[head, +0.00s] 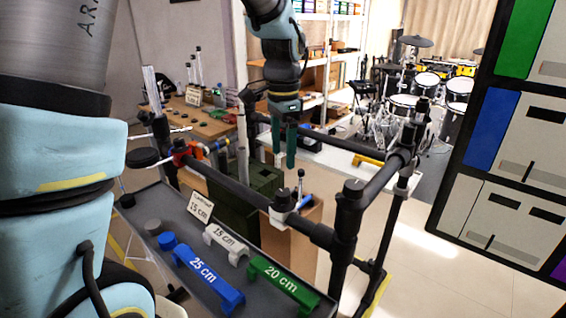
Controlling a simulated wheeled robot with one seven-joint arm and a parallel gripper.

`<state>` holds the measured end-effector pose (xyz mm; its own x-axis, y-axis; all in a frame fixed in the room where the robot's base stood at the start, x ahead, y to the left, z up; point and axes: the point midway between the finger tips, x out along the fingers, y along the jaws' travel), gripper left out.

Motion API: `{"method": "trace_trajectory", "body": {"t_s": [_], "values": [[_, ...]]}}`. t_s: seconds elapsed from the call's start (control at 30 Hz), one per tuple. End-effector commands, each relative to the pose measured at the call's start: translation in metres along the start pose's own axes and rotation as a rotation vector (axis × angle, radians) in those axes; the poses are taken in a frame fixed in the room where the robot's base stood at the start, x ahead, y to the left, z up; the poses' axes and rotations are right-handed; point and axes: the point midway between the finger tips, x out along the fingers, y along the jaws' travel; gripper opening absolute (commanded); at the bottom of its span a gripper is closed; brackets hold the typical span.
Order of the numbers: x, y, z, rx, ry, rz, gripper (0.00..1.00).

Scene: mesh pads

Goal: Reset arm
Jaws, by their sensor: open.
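My gripper (284,147) hangs in the upper middle of the head view with its two green fingers pointing down. The fingers are apart and nothing shows between them. It appears beyond the black tube frame (348,215), and I cannot tell its exact distance from the bars. My arm's light-blue links fill the left side of the view and also show at the top middle.
A dark tray (158,196) in front holds a blue 25 cm handle (205,275), a white 15 cm handle (226,243) and a green 20 cm handle (283,285). A wall panel (520,150) stands right, a wooden table (205,122) back left, drums (405,105) behind. Floor is clear lower right.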

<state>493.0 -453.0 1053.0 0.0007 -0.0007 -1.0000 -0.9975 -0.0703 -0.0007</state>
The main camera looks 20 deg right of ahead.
Motion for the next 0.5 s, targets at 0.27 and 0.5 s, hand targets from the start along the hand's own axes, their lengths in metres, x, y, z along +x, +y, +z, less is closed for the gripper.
{"method": "trace_trajectory", "body": {"t_s": [0.27,0.5], "values": [[-0.001,0.000,0.000,0.000,0.000,0.000,0.81],[0.001,-0.004,0.010,-0.040,0.002,-0.002,0.81]]}}
